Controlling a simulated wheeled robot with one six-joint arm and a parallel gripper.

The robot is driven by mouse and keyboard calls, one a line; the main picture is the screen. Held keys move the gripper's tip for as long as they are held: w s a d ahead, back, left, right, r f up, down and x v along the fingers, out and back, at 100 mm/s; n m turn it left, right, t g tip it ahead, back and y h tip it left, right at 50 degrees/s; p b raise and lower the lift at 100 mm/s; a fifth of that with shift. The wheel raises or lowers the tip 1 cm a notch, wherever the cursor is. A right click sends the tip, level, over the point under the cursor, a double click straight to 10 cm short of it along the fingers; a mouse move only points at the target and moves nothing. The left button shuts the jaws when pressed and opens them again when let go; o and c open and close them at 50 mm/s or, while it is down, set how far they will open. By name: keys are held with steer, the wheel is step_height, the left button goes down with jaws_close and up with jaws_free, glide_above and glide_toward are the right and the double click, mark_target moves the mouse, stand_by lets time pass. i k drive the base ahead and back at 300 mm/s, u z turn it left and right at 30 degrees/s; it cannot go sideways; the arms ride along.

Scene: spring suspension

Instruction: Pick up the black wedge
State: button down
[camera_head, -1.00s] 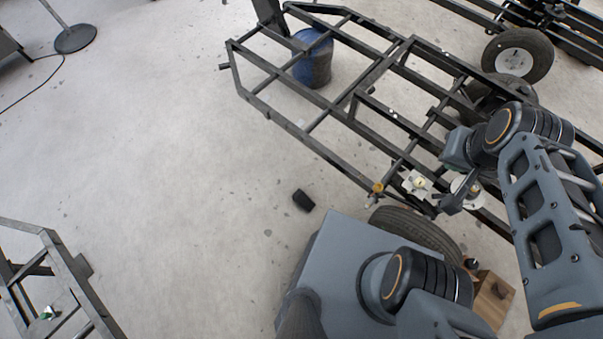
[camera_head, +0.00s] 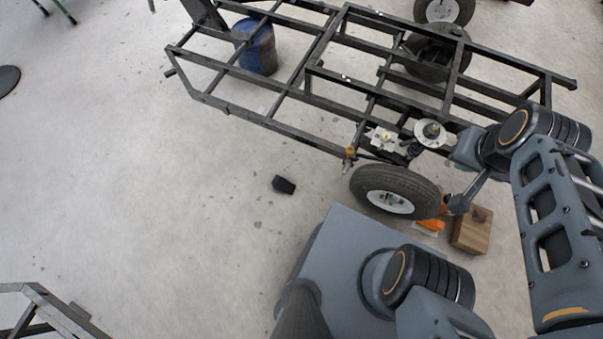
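A small black block, likely the black wedge (camera_head: 284,185), lies on the bare concrete floor near the middle of the view. It is left of the trailer wheel and ahead of my base. Its exact shape is too small to tell. My gripper (camera_head: 458,204) hangs at the end of my arm on the right, beside the wheel and near a wooden block. It is well to the right of the black block and apart from it. Whether its fingers are open or shut is too small to see.
A dark metal trailer frame (camera_head: 255,117) spans the upper middle, with a tyre (camera_head: 372,180) below it. A wooden block (camera_head: 472,230) and an orange piece (camera_head: 431,225) sit right of the tyre. A blue barrel (camera_head: 257,50) stands behind. Floor around the black block is clear.

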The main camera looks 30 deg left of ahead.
mark_target(279, 183)
steer(key=z, duration=0.65)
steer(key=i, duration=0.35)
steer(key=u, duration=2.2)
steer(key=k, duration=1.15)
steer(key=u, duration=0.45)
steer(key=i, duration=1.45)
steer(key=z, duration=0.25)
